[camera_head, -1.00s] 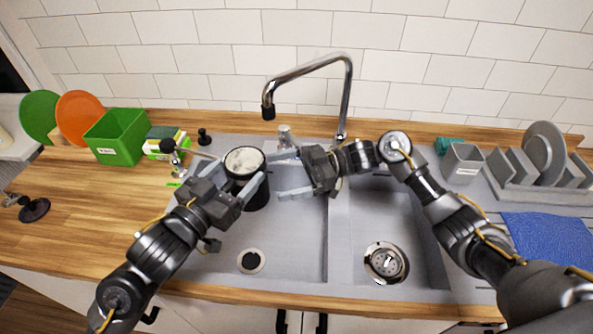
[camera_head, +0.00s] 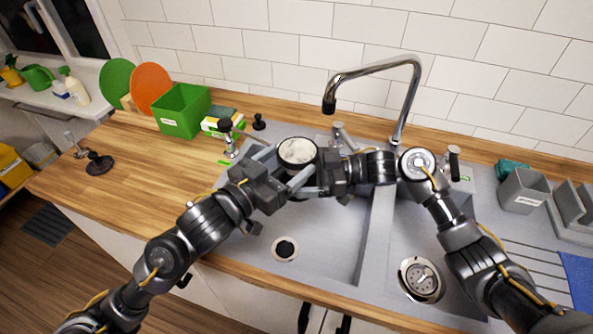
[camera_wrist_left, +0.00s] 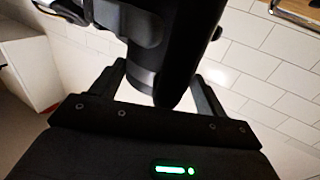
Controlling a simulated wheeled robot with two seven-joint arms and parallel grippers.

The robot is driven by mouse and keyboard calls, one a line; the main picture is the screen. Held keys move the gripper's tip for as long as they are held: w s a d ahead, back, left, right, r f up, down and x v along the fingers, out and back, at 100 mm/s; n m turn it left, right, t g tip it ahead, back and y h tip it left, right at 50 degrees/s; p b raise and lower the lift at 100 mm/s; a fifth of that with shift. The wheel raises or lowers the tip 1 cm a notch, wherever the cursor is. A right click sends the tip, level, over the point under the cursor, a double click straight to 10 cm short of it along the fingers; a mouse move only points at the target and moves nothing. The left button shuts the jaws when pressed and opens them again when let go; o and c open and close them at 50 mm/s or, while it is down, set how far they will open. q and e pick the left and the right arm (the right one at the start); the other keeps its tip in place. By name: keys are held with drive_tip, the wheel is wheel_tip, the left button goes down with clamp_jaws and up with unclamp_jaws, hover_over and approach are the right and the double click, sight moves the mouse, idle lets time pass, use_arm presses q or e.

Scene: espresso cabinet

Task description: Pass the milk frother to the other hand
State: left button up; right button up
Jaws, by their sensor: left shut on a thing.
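The milk frother (camera_head: 297,153) is a dark cylinder with a pale, marbled top, held above the left sink basin. My left gripper (camera_head: 289,166) is shut on it, with one finger on either side. In the left wrist view, the frother's dark body (camera_wrist_left: 176,60) stands between the left fingers. My right gripper (camera_head: 318,178) is at the frother's right side, right up against it. Its fingers are partly hidden by the frother and the left finger, so their opening and grip cannot be made out.
The chrome faucet (camera_head: 408,105) rises behind the right arm. A green box (camera_head: 181,112) and upright green and orange plates stand at the back left. A tamper-like tool (camera_head: 99,164) stands on the wooden counter (camera_head: 150,165), which has free room. A grey bin (camera_head: 524,192) is at right.

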drive_tip(key=c, duration=1)
use_arm(q)
drive_tip(key=o, duration=1.8)
drive_tip(key=shift+c, duration=0.2)
use_arm(e)
drive_tip(key=shift+c, duration=0.3)
